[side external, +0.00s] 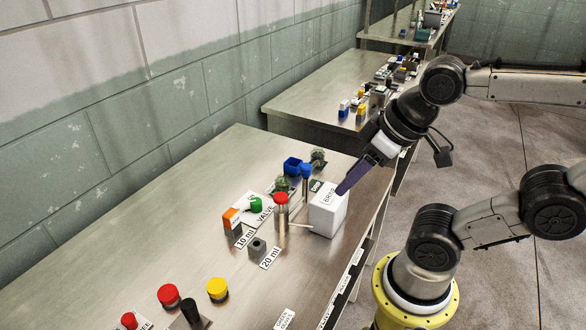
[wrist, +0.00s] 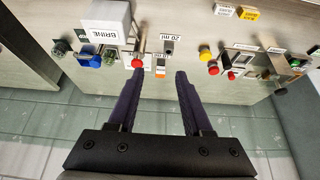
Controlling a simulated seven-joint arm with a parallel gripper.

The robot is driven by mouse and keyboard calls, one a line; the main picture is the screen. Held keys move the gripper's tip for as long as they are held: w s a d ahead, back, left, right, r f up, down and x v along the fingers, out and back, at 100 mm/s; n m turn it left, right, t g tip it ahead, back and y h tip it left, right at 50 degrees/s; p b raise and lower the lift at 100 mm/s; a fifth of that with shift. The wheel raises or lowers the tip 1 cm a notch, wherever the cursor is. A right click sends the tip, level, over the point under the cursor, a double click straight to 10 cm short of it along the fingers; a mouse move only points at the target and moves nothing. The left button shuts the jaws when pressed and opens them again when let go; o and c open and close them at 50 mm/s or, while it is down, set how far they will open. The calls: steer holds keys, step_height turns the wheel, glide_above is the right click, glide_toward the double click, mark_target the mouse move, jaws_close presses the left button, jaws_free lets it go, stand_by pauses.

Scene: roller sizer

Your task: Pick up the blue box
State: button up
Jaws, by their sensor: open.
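The blue box (side external: 293,166) is small and looks open-topped. It stands on the metal table toward the wall, left of a post with a blue top (side external: 306,171). In the wrist view the blue box (wrist: 86,59) is left of the fingers, beside a green knob. My gripper (side external: 342,190) has dark purple fingers and appears by the top of the white BRINE box (side external: 328,212), right of the blue box and apart from it. In the wrist view my gripper (wrist: 159,75) is open, with nothing held between the fingers.
A metal cylinder with a red top (side external: 281,210), a green valve (side external: 256,205) and an orange-topped block (side external: 231,220) stand close by. Red and yellow knobs (side external: 217,289) are nearer the camera. The tabletop along the wall (side external: 170,200) is bare.

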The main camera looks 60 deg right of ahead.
steer(key=o, duration=0.8)
steer(key=shift+c, duration=0.2)
